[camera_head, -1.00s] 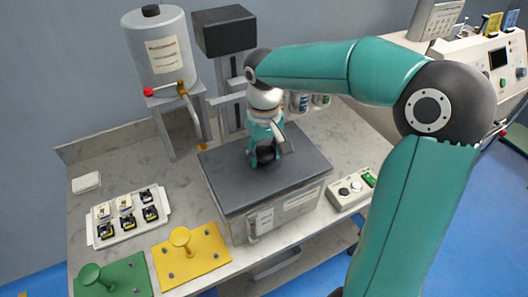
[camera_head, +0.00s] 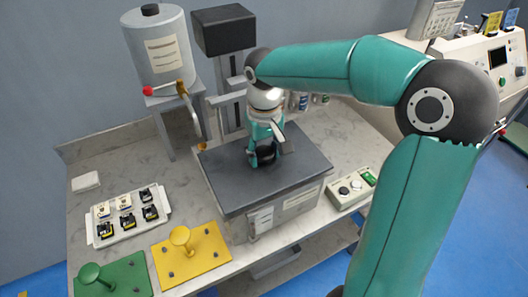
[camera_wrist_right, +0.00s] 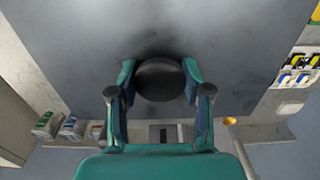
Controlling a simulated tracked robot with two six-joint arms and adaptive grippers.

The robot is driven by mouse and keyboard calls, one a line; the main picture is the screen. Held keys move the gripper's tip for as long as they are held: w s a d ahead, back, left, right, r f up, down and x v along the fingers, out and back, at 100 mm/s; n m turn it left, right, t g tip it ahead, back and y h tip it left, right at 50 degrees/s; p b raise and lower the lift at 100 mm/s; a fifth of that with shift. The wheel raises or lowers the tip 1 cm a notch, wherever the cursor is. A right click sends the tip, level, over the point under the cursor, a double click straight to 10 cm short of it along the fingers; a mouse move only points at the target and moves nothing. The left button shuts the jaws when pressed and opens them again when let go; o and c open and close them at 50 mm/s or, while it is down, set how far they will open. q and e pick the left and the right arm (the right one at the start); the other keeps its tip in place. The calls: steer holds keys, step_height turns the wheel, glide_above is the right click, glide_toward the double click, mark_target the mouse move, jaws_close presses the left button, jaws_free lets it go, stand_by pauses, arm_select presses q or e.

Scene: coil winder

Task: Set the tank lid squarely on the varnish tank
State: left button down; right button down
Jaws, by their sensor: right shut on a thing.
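The tank lid (camera_head: 230,184) is a flat dark grey slab lying over the top of the varnish tank (camera_head: 298,203), a pale metal box with labels on its front. Its edges run roughly in line with the tank's walls. I cannot tell whether a thin gap remains between them. My right gripper (camera_head: 266,152) points down over the lid's middle and is shut on the round black lid knob (camera_wrist_right: 160,80), with a finger on each side. The lid surface (camera_wrist_right: 230,50) fills much of the right wrist view. The tank's inside is hidden. My left gripper is out of view.
Behind the tank stand a dark-headed column (camera_head: 223,32) and a grey canister (camera_head: 160,55) with a tap. A white tray (camera_head: 128,233) of small coils, a yellow plate (camera_head: 208,257) and a green plate (camera_head: 127,277) lie left. A control box (camera_head: 351,187) sits close right.

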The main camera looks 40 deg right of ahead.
steer(key=shift+f+b, duration=0.65)
steer(key=shift+f, duration=0.15)
steer(key=shift+c, duration=2.1)
jaws_free()
steer(key=shift+r, duration=0.1)
step_height(320, 180, up, 12)
steer(key=shift+f, duration=0.1)
